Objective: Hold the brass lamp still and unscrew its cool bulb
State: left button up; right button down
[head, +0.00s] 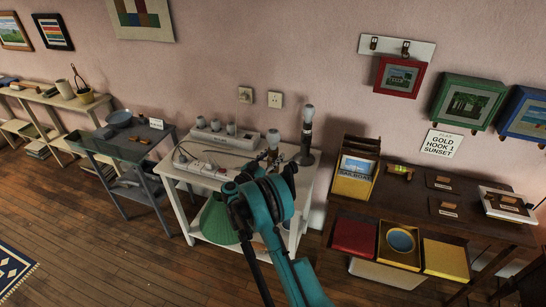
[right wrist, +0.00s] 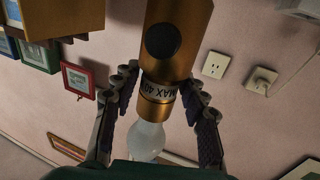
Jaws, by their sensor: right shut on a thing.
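The brass lamp (right wrist: 167,45) fills the upper middle of the right wrist view, upside down in that picture. Its collar (right wrist: 157,92) bears the lettering "MAX 40". A pale, unlit bulb (right wrist: 147,138) sits in the socket. My right gripper (right wrist: 160,90) is shut on the lamp at this collar, one finger on each side, with the bulb between the fingers. In the head view the bulb (head: 273,138) shows above my right gripper (head: 282,167), which hides most of the lamp. My left gripper is not in view.
On the white table (head: 172,170), a dark lamp (head: 307,137) with a bulb stands close right of my gripper. A green shade (head: 216,222) is below. A dark cabinet (head: 410,205) stands right.

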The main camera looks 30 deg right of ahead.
jog(key=shift+s+f+b, duration=0.1)
jog(key=shift+f+b, duration=0.05)
jog(key=shift+b, duration=0.2)
dwell(2.0)
jog(key=c, duration=0.8)
grip_release()
jog(key=shift+o, duration=0.2)
